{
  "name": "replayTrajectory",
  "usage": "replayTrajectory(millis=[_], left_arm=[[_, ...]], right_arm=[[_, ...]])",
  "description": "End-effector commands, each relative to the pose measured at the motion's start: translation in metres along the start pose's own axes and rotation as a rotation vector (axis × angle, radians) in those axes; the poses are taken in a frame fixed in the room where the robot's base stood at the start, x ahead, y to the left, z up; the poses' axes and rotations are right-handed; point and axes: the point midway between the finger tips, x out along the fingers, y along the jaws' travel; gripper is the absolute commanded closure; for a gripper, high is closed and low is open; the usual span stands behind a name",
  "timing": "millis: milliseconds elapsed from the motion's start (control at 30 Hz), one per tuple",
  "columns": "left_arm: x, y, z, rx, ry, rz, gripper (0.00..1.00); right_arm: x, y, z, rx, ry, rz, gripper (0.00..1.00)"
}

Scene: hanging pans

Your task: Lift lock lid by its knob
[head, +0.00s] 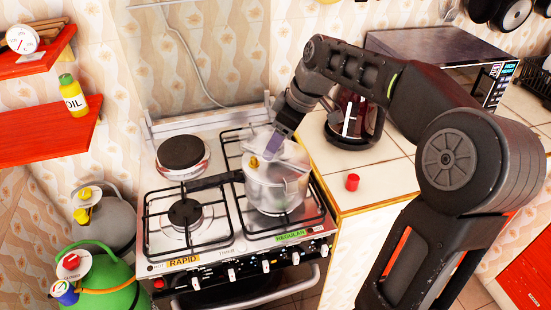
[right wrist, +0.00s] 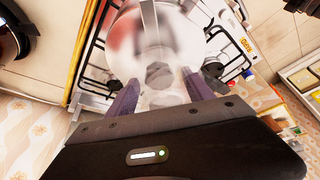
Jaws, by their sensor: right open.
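A silver metal pot with a lid (head: 285,177) stands on the right front burner of the stove, its dark handle (head: 216,181) pointing left. A yellow piece (head: 254,161) shows at the lid's left side. My right gripper (head: 268,152) reaches down over the lid in the head view. In the right wrist view the gripper (right wrist: 160,95) is open, its two purple fingers apart on either side of a grey knob (right wrist: 158,75) on the shiny lid (right wrist: 178,35). I cannot tell whether the fingers touch the lid. My left gripper is not in view.
The stove (head: 158,242) has other burners at left and back. A coffee maker (head: 352,122) and a red cap (head: 352,182) are on the tiled counter (head: 390,180) at right. A green gas cylinder (head: 108,280) stands at lower left. Red shelves (head: 60,133) hang at left.

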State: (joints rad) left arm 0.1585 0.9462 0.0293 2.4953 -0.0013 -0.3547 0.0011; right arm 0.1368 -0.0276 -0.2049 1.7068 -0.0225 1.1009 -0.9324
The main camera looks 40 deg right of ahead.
Motion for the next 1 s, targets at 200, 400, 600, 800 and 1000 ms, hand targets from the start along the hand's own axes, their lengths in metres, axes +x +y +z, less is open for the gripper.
replayTrajectory(millis=[200, 400, 600, 800, 1000], left_arm=[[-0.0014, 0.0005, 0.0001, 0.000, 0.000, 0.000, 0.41], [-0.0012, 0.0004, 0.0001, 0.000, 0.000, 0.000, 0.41], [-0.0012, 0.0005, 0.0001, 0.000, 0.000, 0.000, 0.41], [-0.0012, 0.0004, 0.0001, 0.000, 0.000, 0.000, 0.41], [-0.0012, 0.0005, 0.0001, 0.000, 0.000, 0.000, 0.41]], right_arm=[[0.0143, 0.0003, 0.0001, 0.000, 0.001, 0.001, 0.39], [0.0141, 0.0003, 0.0001, 0.000, 0.001, 0.001, 0.39], [0.0139, 0.0002, 0.0001, 0.000, 0.001, 0.001, 0.39], [0.0139, 0.0002, 0.0001, -0.001, 0.001, 0.001, 0.45], [0.0139, 0.0002, 0.0001, -0.001, 0.001, 0.001, 0.61]])
